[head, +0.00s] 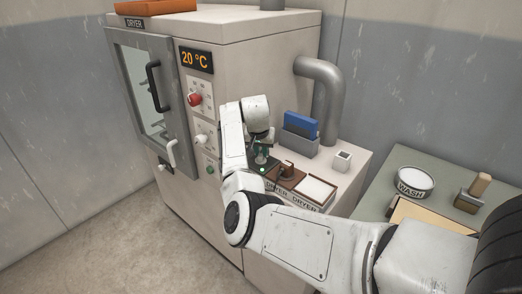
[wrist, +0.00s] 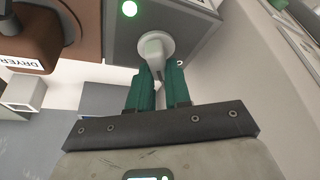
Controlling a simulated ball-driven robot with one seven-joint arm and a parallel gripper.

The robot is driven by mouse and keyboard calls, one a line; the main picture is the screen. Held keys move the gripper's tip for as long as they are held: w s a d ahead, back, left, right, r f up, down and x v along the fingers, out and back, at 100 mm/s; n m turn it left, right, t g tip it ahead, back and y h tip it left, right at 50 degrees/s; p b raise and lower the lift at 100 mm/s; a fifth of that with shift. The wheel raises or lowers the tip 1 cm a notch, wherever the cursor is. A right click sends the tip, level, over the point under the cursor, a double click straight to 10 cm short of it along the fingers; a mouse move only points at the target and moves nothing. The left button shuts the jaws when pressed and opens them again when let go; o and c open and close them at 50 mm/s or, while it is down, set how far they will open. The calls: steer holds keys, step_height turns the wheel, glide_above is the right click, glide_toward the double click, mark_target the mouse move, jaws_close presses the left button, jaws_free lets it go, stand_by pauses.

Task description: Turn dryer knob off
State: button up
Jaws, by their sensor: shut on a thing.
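My gripper (wrist: 161,72) is shut on a white knob (wrist: 154,44) in the wrist view. Its green fingers close on the knob's narrow handle. The knob sits on the face of a dark grey box (wrist: 185,18), beside a lit green lamp (wrist: 129,8). In the head view my gripper (head: 262,156) is at this small box on the counter, and the green lamp (head: 262,169) shows there. My arm and fingers hide most of the knob in that view. The dryer (head: 240,60) stands behind, its display (head: 196,59) reading 20 °C.
A brown block (head: 287,173), a white-topped tray (head: 314,188) and a grey holder (head: 299,143) with blue contents crowd the counter. A WASH bowl (head: 414,182) is right.

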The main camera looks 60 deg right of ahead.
steer(key=shift+r, duration=0.1)
jaws_close()
steer(key=n+p, duration=0.1)
steer(key=p, duration=0.1)
steer(key=shift+r+n+t+p, duration=0.15)
steer(key=shift+n+t+p, duration=0.15)
steer(key=shift+n, duration=0.1)
steer(key=n+t+y+p, duration=0.1)
steer(key=n+p, duration=0.2)
steer(key=shift+n, duration=0.3)
steer(key=n+t+y+p, duration=0.1)
steer(key=n+p, duration=0.1)
steer(key=n, duration=0.1)
steer(key=shift+w+a, duration=0.1)
steer(key=shift+w+a+f+n+t+y+p, duration=0.1)
steer(key=shift+n+t+y+p, duration=0.15)
steer(key=shift+n, duration=0.65)
steer(key=shift+f+n+t+y+p, duration=0.15)
steer(key=shift+n+y, duration=0.2)
steer(key=shift+n, duration=0.55)
steer(key=o, duration=0.8)
jaws_free()
